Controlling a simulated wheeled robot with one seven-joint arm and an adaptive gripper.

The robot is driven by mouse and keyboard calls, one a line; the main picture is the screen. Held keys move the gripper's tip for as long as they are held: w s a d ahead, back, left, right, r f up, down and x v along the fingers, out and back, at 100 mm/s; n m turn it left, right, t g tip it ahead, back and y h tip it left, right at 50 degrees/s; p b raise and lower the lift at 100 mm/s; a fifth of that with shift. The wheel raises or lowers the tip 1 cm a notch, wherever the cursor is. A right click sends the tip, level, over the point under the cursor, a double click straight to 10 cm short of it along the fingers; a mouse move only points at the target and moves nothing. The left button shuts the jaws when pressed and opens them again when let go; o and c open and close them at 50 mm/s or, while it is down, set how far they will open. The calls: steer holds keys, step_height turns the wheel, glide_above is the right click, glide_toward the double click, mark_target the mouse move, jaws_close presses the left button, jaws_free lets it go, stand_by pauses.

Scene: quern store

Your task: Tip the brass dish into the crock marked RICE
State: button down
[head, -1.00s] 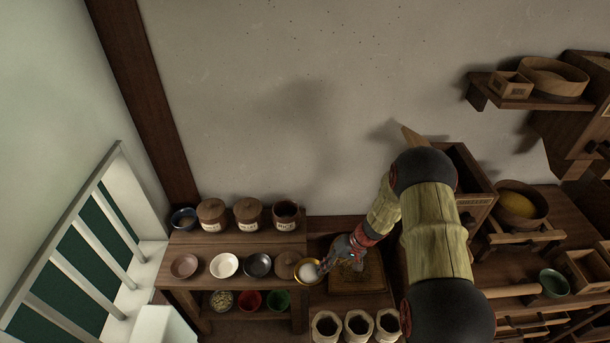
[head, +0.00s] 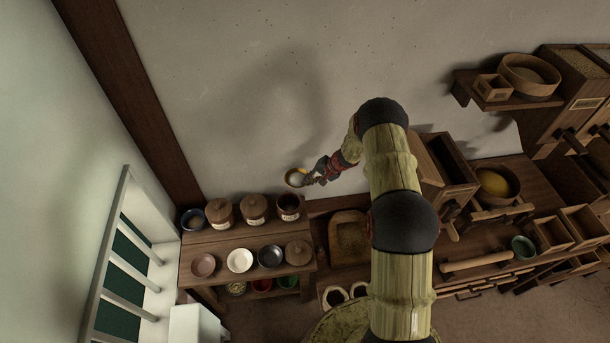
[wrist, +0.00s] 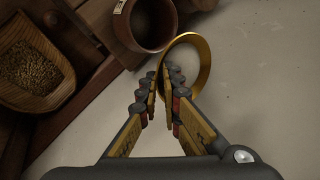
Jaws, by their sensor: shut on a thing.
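The brass dish (head: 291,179) is held by its rim in my gripper (head: 310,180), with pale white contents showing in it. It is up against the wall side, above and just behind the open crock (head: 289,213). In the wrist view the dish (wrist: 207,50) is a gold ring beyond the shut fingers (wrist: 166,88), tilted relative to the camera. The open crock (wrist: 123,30) is to its upper left, apart from it. This lidless brown crock is rightmost of three labelled ones; its label is too small to read surely now.
Two lidded crocks (head: 236,210) and a dark blue bowl (head: 192,219) stand left of the open crock. A wooden tray of grain (head: 348,236) is to the right. The wall (head: 250,100) is close behind.

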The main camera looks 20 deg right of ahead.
step_height(320, 180, down, 6)
steer(key=h+b, duration=0.1)
steer(key=b, duration=0.3)
steer(key=shift+a+f+n+t, duration=0.2)
steer(key=shift+n+t, duration=0.1)
steer(key=shift+t, duration=0.1)
stand_by(0.6)
steer(key=shift+s+r, duration=0.1)
steer(key=shift+r, duration=0.05)
steer(key=shift+d, duration=0.1)
steer(key=shift+f+m+y, duration=0.3)
steer(key=shift+m, duration=0.1)
stand_by(0.3)
steer(key=h+b, duration=0.1)
steer(key=b, duration=0.3)
steer(key=shift+r, duration=0.2)
